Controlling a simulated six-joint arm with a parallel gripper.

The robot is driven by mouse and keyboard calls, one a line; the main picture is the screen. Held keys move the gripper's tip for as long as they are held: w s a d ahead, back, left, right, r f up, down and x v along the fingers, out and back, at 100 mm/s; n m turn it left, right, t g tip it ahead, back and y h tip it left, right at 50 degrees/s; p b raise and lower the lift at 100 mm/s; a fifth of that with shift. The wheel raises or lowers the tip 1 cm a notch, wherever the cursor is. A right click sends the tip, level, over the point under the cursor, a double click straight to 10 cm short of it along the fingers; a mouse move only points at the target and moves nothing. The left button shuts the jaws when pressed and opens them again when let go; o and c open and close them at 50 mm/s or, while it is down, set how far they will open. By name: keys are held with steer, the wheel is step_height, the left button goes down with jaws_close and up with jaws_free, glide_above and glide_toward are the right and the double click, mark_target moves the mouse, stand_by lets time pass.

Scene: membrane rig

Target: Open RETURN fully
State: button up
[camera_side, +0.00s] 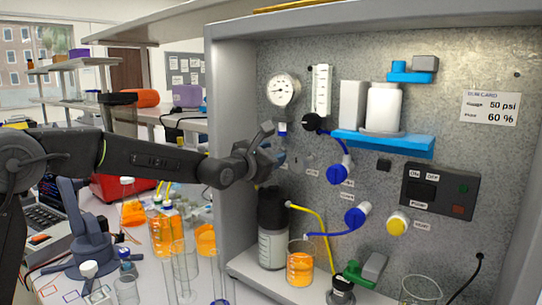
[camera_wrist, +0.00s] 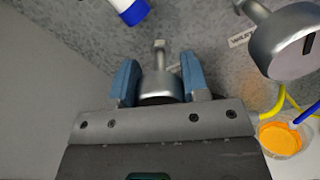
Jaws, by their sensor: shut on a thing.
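My gripper (camera_wrist: 160,80) has its two blue fingers on either side of a silver metal valve knob (camera_wrist: 159,62) on the grey panel and is shut on it. The knob's stem points to the panel. A small label beside it is mostly hidden, so I cannot read whether it says RETURN. In the side view my gripper (camera_side: 276,155) is at the panel's left part, below the round gauge, and hides the knob. I cannot tell how far the valve is turned.
Another silver knob (camera_wrist: 285,42) with a dark slot is close on the right, by a partly readable label. A blue-and-white fitting (camera_wrist: 130,10) is above. Below my gripper stand a dark-topped bottle (camera_side: 272,240) and a beaker of orange liquid (camera_side: 300,264) with tubes.

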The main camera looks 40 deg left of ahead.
steer(key=shift+n, duration=1.4)
steer(key=o, duration=0.9)
steer(key=shift+o, duration=0.2)
steer(key=s, duration=1.4)
steer(key=shift+w, duration=0.1)
